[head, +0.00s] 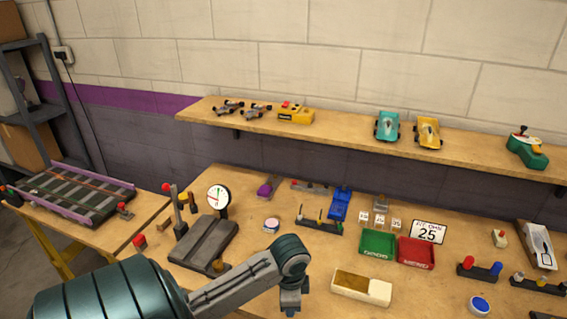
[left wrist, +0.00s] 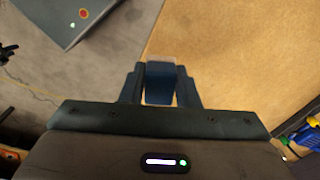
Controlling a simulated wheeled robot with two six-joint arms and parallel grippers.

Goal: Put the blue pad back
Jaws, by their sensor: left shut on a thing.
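My left gripper (head: 290,303) hangs over the front part of the workbench, between the dark grey base and the cream box. In the left wrist view its jaws (left wrist: 160,88) are shut on a small dark blue block, the blue pad (left wrist: 160,80). The pad's outer end is paler, and the jaws cover its sides. I cannot make the pad out in the head view. My right gripper is not in view.
The workbench (head: 235,275) holds a dark grey base (head: 204,243), a cream box (head: 361,287), green (head: 378,244) and red (head: 416,253) trays, and a blue holder (head: 340,204). The shelf (head: 350,132) behind carries toy cars. Bare wood lies left of the cream box.

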